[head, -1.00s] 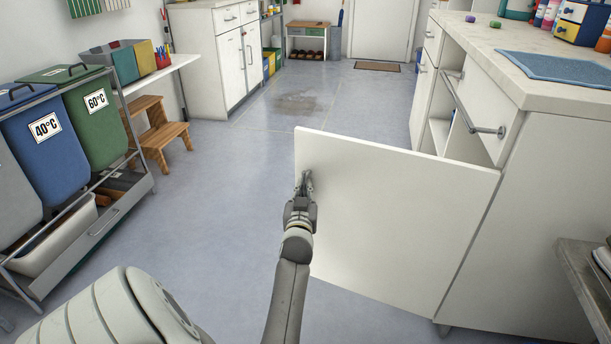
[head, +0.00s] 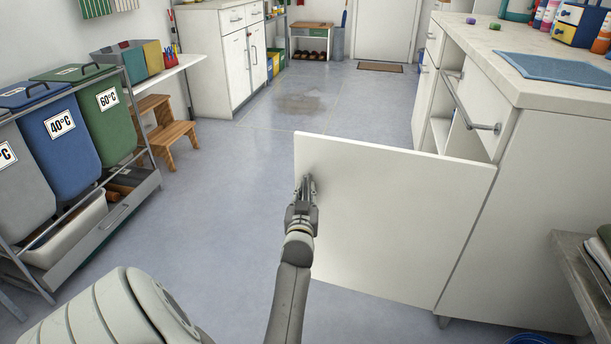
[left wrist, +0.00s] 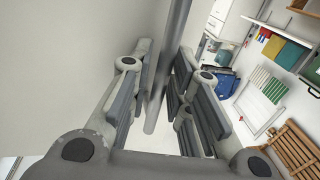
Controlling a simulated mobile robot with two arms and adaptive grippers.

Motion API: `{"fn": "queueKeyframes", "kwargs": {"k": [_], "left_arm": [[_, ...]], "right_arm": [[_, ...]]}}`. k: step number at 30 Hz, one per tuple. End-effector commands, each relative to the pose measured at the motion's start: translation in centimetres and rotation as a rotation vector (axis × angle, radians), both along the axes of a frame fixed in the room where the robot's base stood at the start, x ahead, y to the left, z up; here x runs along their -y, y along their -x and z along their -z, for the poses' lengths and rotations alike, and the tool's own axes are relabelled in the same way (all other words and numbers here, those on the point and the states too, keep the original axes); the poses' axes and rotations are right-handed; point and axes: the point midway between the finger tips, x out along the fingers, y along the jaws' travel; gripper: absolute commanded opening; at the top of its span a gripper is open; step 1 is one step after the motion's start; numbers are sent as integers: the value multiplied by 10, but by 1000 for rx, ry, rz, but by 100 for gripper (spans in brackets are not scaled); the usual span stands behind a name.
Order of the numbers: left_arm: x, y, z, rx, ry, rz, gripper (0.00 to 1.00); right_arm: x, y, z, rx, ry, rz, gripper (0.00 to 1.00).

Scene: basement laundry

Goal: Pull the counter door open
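The counter door (head: 400,220) is a white panel standing wide open, swung out from the white counter (head: 530,210) into the room. Its face also fills the upper left of the left wrist view (left wrist: 70,60). My left gripper (head: 306,187) is at the door's free side, near its left edge. In the left wrist view, the grey bar handle (left wrist: 177,28) runs between the two fingers, which are close on either side of it. In the head view, the gripper mostly hides the handle. My right gripper is not in view.
A laundry rack with blue (head: 60,140) and green (head: 105,115) bins stands at the left. A wooden step stool (head: 165,135) is behind it. The floor (head: 230,220) left of the door is clear. A low bench (head: 575,265) stands at the right.

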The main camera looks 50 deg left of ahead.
Motion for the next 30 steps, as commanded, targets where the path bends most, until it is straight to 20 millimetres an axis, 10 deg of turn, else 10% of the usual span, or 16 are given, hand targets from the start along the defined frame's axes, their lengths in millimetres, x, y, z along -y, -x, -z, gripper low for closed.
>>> {"fn": "queueKeyframes", "kwargs": {"k": [10, 30], "left_arm": [[0, 0, -7, -1, 0, 0, 19], [0, 0, -100, -1, 1, 0, 19]], "right_arm": [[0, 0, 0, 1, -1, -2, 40], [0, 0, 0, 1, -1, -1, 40]]}}
